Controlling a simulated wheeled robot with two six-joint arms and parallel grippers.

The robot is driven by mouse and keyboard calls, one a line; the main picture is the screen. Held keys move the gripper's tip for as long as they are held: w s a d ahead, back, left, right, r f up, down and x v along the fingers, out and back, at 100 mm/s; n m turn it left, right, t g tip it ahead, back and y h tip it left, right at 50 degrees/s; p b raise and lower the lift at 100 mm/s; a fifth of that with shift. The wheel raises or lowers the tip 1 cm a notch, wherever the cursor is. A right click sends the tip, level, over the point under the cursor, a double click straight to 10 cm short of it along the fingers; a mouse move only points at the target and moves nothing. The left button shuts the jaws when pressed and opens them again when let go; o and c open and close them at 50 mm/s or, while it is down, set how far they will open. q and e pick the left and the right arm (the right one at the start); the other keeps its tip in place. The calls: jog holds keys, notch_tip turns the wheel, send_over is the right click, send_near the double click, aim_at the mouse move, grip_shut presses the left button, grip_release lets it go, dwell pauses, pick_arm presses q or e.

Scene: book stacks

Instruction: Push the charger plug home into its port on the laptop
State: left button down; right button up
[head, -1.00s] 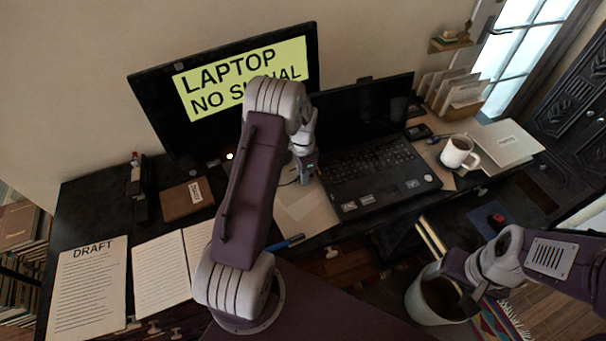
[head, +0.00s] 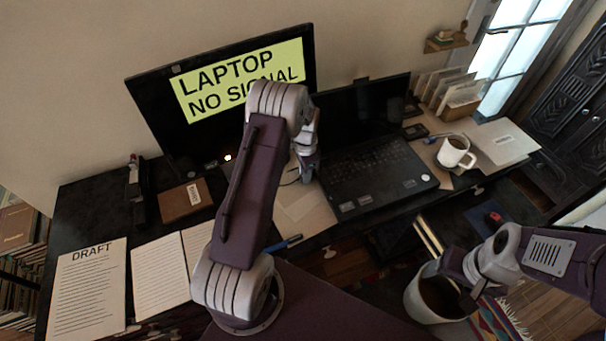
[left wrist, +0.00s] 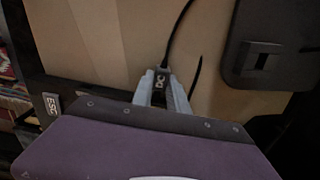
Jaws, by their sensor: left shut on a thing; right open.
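The open black laptop (head: 372,178) stands on the desk with a dark screen. My left gripper (head: 308,176) is low beside the laptop's left edge, partly hidden by its own arm. In the left wrist view its pale fingers (left wrist: 163,97) are shut on the small black charger plug (left wrist: 162,80), marked DC, with a cable running up from it. The port is not visible, and I cannot tell whether the plug touches the laptop. My right gripper (head: 469,301) is open, over the pale bin below the desk's front edge.
A monitor (head: 225,95) reading "LAPTOP NO SIGNAL" stands behind my left arm. A white mug (head: 455,152) is right of the laptop. The pale bin (head: 422,303) is at lower right.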

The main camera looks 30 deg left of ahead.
pick_arm(q)
jog(key=shift+w+d, duration=0.55)
jog(key=shift+w, duration=0.1)
jog(key=c, duration=1.2)
grip_release()
jog(key=shift+c, duration=0.2)
notch_tip(320, 180, up, 9)
jog(key=shift+d, duration=0.1)
